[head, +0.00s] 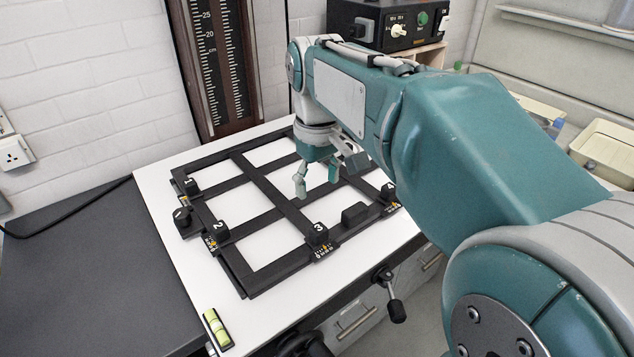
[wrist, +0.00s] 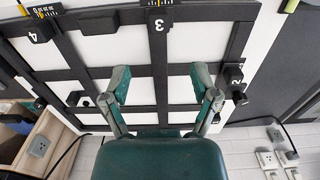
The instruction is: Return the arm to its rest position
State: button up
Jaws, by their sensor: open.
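My gripper (head: 317,180) is open and empty, pointing down over the black framed easel (head: 262,191) on the white baseboard. In the wrist view my gripper's two fingers (wrist: 163,84) are spread apart, with the easel's bars behind and between them. No object is between the fingers. My teal arm reaches from the lower right of the head view across to the easel. The easel has numbered black knobs, among them knob 3 (head: 317,232) and knob 2 (head: 219,229). How far the fingertips are above the bars is hard to tell.
A wooden column with a scale (head: 216,65) stands behind the baseboard (head: 178,258). A black control box (head: 390,22) sits behind my arm. A yellow-green level (head: 217,328) lies at the front left. A dark worktop (head: 80,275) is left, and a cream tray (head: 607,150) right.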

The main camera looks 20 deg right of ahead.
jog(key=s+f+m+t, duration=0.1)
jog(key=s+f+t, duration=0.1)
jog(key=s, duration=0.5)
jog(key=s+f+m+t, duration=0.2)
jog(key=s+f+t, duration=0.1)
jog(key=s, duration=0.4)
jog(key=shift+s+a+f+m+t, duration=0.3)
jog(key=shift+a+f, duration=0.1)
jog(key=shift+f, duration=0.5)
